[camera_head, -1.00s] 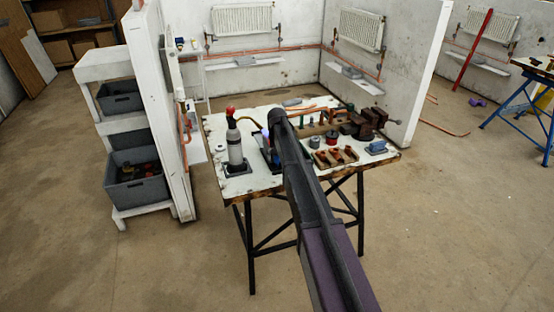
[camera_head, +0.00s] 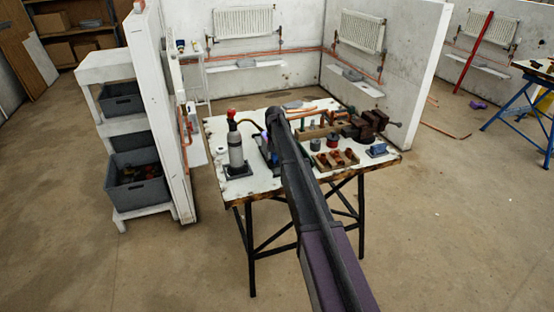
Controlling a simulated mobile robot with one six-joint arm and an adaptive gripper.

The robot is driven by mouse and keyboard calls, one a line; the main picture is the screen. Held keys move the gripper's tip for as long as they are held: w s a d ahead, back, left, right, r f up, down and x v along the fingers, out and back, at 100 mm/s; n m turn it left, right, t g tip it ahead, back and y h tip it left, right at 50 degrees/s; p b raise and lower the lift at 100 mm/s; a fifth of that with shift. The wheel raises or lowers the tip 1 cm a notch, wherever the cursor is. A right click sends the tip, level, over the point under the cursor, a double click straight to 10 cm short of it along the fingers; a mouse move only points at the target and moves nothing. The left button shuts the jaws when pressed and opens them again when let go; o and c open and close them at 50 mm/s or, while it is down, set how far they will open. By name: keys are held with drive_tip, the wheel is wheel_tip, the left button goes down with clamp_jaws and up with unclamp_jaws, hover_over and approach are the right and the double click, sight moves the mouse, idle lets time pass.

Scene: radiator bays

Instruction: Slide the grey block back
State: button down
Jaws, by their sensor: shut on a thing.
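A flat grey block (camera_head: 292,104) lies near the back edge of the white worktable (camera_head: 214,131), just beyond the tip of my arm. Other grey blocks lie on the left wall shelf (camera_head: 246,63) and on the right wall shelf (camera_head: 353,75). The picture does not settle which block is meant. My dark arm reaches forward over the table, and its far end is left of the table's middle. My gripper is hidden behind this arm, so its fingers and anything in them do not show. No contact with a grey block can be seen.
A grey cylinder with a red top (camera_head: 236,150) stands left of my arm. A wooden tray (camera_head: 336,159), a blue item (camera_head: 378,150) and a dark red vice (camera_head: 368,124) are at right. White partitions flank the table; a shelf unit (camera_head: 118,135) stands left.

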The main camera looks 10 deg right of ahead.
drive_tip(key=w, duration=0.4)
drive_tip(key=w+a, duration=0.1)
drive_tip(key=w, duration=0.1)
drive_tip(key=shift+s, duration=0.1)
drive_tip(key=shift+c, duration=1.6)
unclamp_jaws()
